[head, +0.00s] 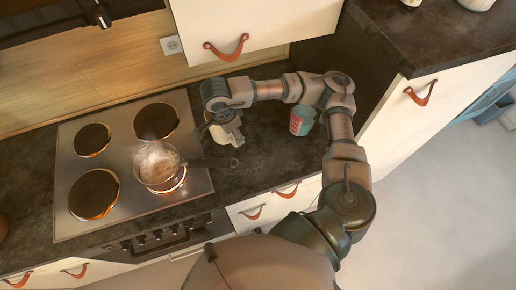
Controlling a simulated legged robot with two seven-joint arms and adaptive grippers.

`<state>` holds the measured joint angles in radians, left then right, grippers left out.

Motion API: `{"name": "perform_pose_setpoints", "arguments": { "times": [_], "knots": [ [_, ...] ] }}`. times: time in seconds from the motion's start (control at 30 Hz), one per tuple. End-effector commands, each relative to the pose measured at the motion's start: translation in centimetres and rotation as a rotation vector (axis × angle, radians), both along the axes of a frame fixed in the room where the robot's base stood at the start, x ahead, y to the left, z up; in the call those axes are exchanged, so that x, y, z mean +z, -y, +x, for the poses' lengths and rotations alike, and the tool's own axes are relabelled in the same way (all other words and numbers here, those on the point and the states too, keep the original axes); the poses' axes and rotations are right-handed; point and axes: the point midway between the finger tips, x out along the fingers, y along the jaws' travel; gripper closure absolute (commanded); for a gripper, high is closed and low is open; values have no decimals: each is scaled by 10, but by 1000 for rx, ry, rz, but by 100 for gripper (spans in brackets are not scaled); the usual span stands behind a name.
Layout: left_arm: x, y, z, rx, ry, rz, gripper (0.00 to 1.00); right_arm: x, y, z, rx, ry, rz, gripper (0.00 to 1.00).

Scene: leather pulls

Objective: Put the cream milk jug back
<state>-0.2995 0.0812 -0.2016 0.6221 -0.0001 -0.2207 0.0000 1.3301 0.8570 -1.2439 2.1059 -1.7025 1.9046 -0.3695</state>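A cream jug (231,136) is at the dark counter just right of the stove, close above the pan handle. It is partly hidden by my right gripper (217,118), which points down at it from above. The gripper's fingers overlap the jug in the picture. They are too small and too covered to show whether they are shut on it. I cannot tell whether the jug rests on the counter or hangs slightly above it. My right arm reaches up on the right and bends over to the left. My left gripper is not in view.
A steaming pan (158,166) sits on a glowing burner, its dark handle (212,162) pointing right below the jug. Other burners on the stove (125,185) look hot. A red and teal can (301,121) stands near my forearm. A cream cabinet (250,22) hangs above the counter.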

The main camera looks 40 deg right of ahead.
Motion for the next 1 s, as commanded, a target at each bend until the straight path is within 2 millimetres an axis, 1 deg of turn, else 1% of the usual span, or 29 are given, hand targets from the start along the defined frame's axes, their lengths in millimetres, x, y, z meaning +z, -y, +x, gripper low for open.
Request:
{"name": "perform_pose_setpoints", "arguments": {
  "times": [0.03, 0.17, 0.4, 0.53, 0.7, 0.77, 0.8, 0.9, 1.0],
  "knots": [
    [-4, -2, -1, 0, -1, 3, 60, 0, 3, -4, -87, 2, 2, 98],
    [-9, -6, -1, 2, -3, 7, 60, 4, 10, -14, -327, 3, 2, 98],
    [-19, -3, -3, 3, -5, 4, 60, 11, 21, -34, -753, 4, 1, 98],
    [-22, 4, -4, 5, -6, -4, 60, 14, 25, -41, -929, 6, 1, 98],
    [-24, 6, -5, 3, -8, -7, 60, 17, 27, -47, -1058, 7, -2, 98],
    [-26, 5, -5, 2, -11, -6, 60, 12, 27, -48, -1077, 6, -4, 98],
    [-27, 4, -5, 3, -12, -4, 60, 6, 27, -49, -1086, 4, -5, 98],
    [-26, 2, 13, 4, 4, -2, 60, -15, 29, -50, -1091, 0, -5, 98],
    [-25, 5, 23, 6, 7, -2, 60, -34, 30, -49, -1092, 1, -2, 98]
  ]
}}
